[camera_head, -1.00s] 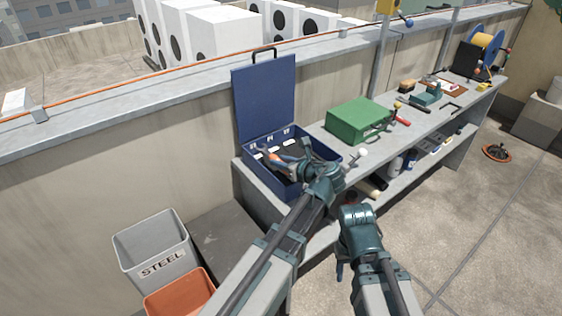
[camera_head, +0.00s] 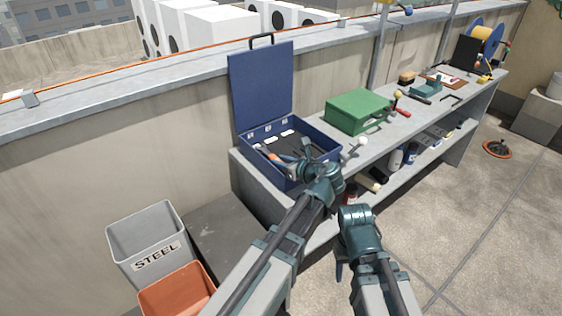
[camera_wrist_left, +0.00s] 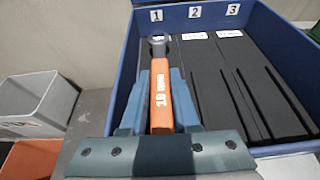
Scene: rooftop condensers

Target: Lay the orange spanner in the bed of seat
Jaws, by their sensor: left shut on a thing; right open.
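The orange spanner (camera_wrist_left: 162,95) is gripped in my left gripper (camera_wrist_left: 160,105), which is shut on its handle, marked 10. Its dark ring end (camera_wrist_left: 158,42) points to the back of the open blue case (camera_head: 325,150), just in front of label 1 (camera_wrist_left: 156,15). The spanner lies along the first column of the dark foam (camera_wrist_left: 215,75); I cannot tell whether it touches the foam. Labels 2 (camera_wrist_left: 194,12) and 3 (camera_wrist_left: 232,10) mark the columns to the right. In the head view, my left gripper (camera_head: 284,163) is over the case's left part. My right gripper (camera_head: 340,268) hangs open in front of the bench, its fingers partly hidden.
The blue lid (camera_head: 262,92) stands upright behind the case. A green box (camera_head: 357,110) is right of it on the bench (camera_head: 395,132), with several tools beyond. A grey STEEL bin (camera_head: 148,240) and an orange bin (camera_head: 177,290) stand at lower left.

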